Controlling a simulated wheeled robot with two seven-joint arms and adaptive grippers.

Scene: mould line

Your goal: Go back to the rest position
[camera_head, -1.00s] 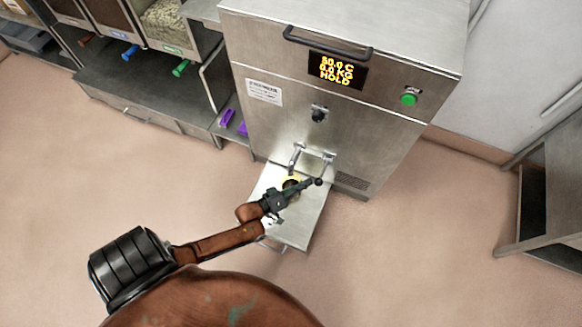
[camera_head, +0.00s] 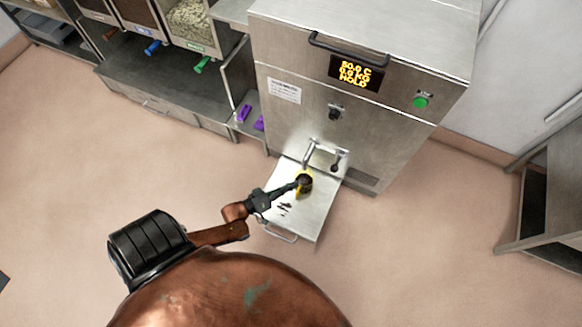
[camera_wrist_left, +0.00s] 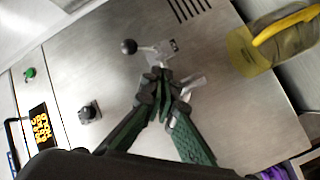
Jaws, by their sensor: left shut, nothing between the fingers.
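My left gripper (camera_head: 292,187) is shut and empty, with its arm coming in from the lower left. In the head view its tips overlap a yellow-edged container with a dark inside (camera_head: 304,183) on the machine's fold-out shelf; I cannot tell there whether they touch. In the left wrist view the shut green-and-black fingers (camera_wrist_left: 163,82) lie over the machine's steel front, apart from the clear container with a yellow rim and handle (camera_wrist_left: 262,48). The lever with a black ball knob (camera_head: 335,166) is clear of the fingers; its knob also shows in the wrist view (camera_wrist_left: 129,46). My right gripper is out of view.
The steel machine (camera_head: 395,120) has a lit display (camera_head: 357,73) reading HOLD and a green button (camera_head: 420,102). Dark spots lie on its shelf (camera_head: 318,218). Bins and a counter (camera_head: 150,85) stand left, a steel table (camera_head: 553,205) right. Open floor lies between.

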